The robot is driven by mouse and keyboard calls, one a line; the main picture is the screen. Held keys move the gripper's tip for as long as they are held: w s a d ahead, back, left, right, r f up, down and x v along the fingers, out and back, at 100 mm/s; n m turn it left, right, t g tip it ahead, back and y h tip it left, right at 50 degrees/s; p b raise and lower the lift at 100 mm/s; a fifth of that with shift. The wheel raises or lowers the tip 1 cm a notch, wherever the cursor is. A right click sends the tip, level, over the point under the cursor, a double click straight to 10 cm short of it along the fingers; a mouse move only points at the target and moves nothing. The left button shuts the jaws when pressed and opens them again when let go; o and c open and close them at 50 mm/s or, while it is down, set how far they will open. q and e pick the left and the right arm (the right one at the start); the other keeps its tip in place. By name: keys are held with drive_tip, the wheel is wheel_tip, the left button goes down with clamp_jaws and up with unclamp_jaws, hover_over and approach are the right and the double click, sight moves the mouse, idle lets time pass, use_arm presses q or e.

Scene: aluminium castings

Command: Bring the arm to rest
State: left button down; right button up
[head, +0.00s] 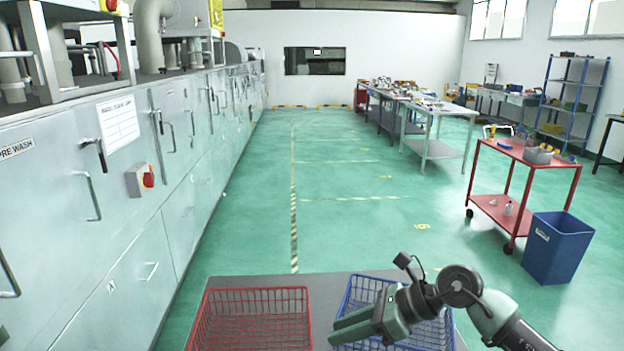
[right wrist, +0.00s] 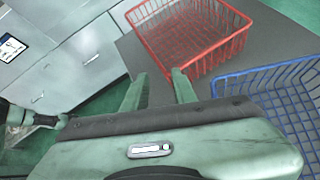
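My right gripper (head: 338,328) reaches in from the lower right in the head view, over the blue wire basket (head: 362,288). Its two fingers point left and stand apart. In the right wrist view the fingers of the right gripper (right wrist: 158,82) are also spread, with nothing between them. The blue basket is partly hidden behind my right arm in the head view. A red wire basket (head: 258,291) stands left of it and looks empty. My left gripper does not show in the head view; a dark part at the left of the right wrist view is unclear.
Both baskets stand on a grey tabletop (head: 325,289). Metal washing cabinets (head: 75,225) line the left side. A red trolley (head: 497,205) and a blue bin (head: 556,248) stand at the right. The green floor (head: 340,215) between is clear.

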drive_tip(key=s+a+r+m+t+y, duration=0.2)
drive_tip(key=a+r+m+t+y, duration=0.55)
drive_tip(key=r+m, duration=0.3)
drive_tip(key=w+d+f+m+t+h, duration=0.2)
drive_tip(key=d+m+t+h, duration=0.95)
drive_tip(key=m, duration=0.95)
drive_tip(key=s+d+f+m+g+h, duration=0.3)
drive_tip(key=d+f+m+g+h, duration=0.2)
drive_tip(key=d+f+m+h, duration=0.4)
drive_tip(key=s+f+m+g+y, duration=0.1)
drive_tip(key=s+f+m+g, duration=0.2)
drive_tip(key=s+f+g, duration=0.65)
drive_tip(key=s+f+m+g+y, duration=0.2)
drive_tip(key=s+f+m+g, duration=0.2)
drive_tip(key=s+f, duration=1.2)
drive_tip(key=f, duration=0.9)
drive_tip(key=s+f, duration=0.2)
drive_tip(key=f, duration=1)
drive_tip(key=s+d+f+g, duration=0.2)
drive_tip(key=s+f, duration=1.2)
drive_tip(key=s, duration=0.2)
drive_tip(key=shift+s+d+f+n+h, duration=0.3)
drive_tip(key=shift+s+f+n, duration=0.05)
drive_tip(key=shift+n, duration=0.1)
